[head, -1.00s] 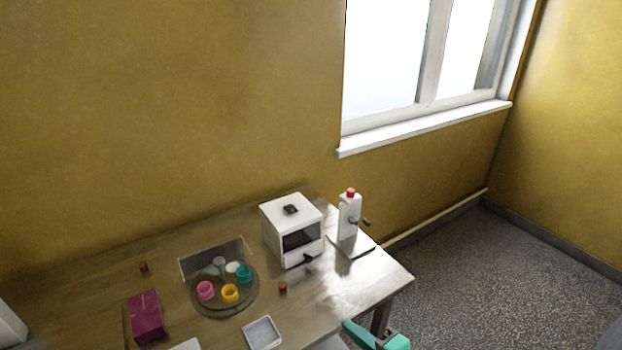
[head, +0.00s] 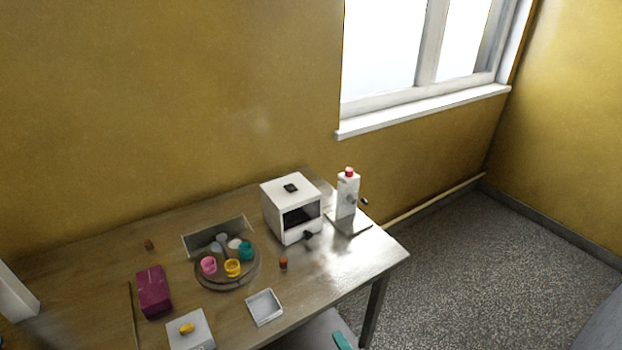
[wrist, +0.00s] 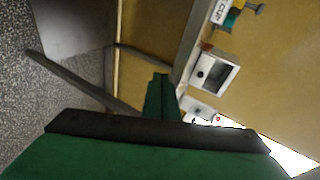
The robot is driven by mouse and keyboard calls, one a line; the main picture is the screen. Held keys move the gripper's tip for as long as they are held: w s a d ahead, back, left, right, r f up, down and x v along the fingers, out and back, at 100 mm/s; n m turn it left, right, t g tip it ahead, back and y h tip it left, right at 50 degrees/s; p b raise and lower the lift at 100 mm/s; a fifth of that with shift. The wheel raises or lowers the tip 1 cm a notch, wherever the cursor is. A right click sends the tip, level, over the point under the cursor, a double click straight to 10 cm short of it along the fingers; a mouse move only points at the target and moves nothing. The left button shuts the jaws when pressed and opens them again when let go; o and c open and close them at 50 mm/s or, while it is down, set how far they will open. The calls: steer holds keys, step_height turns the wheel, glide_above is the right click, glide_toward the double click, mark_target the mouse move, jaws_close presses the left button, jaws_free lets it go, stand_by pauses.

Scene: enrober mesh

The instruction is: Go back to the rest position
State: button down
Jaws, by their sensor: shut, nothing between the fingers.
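My gripper (wrist: 162,98) is shut and empty. Its green fingers lie together in the wrist view, with the floor and a table leg beyond them. In the head view only a small teal part of my arm's end shows at the bottom edge, in front of the table (head: 350,262) and below its top. The rest of the arm is out of that frame. The gripper is apart from everything on the table.
On the table are a white oven-like box (head: 290,190), a white press with a red cap (head: 347,195), a round turntable (head: 226,284) with several cups, a magenta box (head: 153,291), a shallow white tray (head: 264,306) and a white block (head: 190,333). Open floor (head: 470,270) lies right.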

steer(key=s+a+f+n+h, duration=0.3)
steer(key=s+f+h, duration=0.35)
steer(key=s, duration=0.75)
steer(key=s+a+r+n+t+y, duration=0.1)
steer(key=s+a+r+n, duration=0.1)
steer(key=s, duration=0.5)
steer(key=s+a+r+n+t, duration=0.1)
steer(key=s+a+r+n, duration=0.1)
steer(key=s+r+n, duration=0.3)
steer(key=s+n, duration=0.1)
steer(key=s, duration=0.1)
steer(key=shift+s+a+n+t+y, duration=0.3)
steer(key=shift+s+n+t+y, duration=0.05)
steer(key=shift+s+n+t, duration=0.05)
